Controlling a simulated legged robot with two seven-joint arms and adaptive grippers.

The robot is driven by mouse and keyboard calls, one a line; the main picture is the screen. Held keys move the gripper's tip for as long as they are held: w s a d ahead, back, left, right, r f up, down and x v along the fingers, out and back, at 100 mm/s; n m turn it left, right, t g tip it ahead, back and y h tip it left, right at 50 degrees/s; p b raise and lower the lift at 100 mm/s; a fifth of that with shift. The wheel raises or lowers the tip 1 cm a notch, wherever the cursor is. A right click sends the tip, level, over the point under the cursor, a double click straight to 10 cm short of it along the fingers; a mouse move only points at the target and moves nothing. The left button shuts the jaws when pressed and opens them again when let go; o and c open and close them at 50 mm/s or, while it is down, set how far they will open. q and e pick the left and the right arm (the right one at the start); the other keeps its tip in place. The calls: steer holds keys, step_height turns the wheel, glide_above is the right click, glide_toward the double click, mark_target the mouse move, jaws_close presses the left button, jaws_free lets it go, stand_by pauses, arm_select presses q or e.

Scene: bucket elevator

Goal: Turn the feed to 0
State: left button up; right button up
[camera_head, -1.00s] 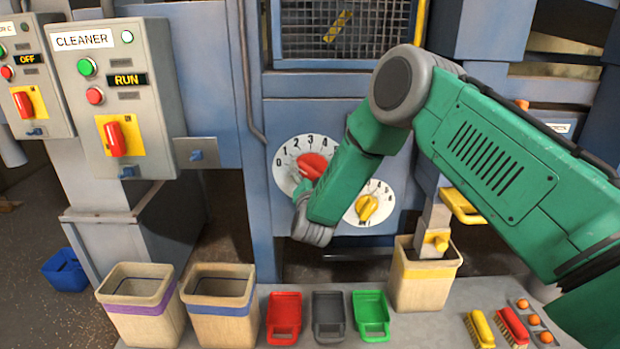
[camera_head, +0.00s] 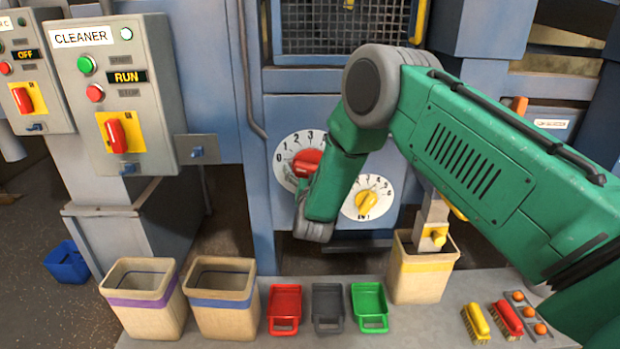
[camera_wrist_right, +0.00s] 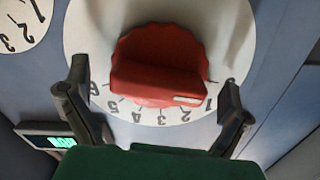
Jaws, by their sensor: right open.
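A red knob (camera_head: 308,161) sits on a white numbered dial (camera_head: 284,166) on the blue machine panel. In the right wrist view the red knob (camera_wrist_right: 160,65) appears upside down, its white mark close to the 1, near the 0. My right gripper (camera_wrist_right: 154,80) is open, with one dark finger on each side of the knob; I cannot tell whether they touch it. In the head view my right arm hides its fingers and part of the dial. A yellow knob (camera_head: 366,203) sits on a smaller dial at lower right. No feed label is readable.
A cleaner control box (camera_head: 150,100) with a red switch stands at left. Below are two bins (camera_head: 140,318) (camera_head: 222,325), red, grey and green scoops (camera_head: 284,300), a yellow-banded bin (camera_head: 420,289) and brushes (camera_head: 476,322). A lit green display (camera_wrist_right: 62,142) shows in the wrist view.

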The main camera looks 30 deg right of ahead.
steer(key=v, duration=1.1)
steer(key=shift+s+a, duration=0.2)
steer(key=shift+s, duration=0.15)
steer(key=shift+f, duration=0.15)
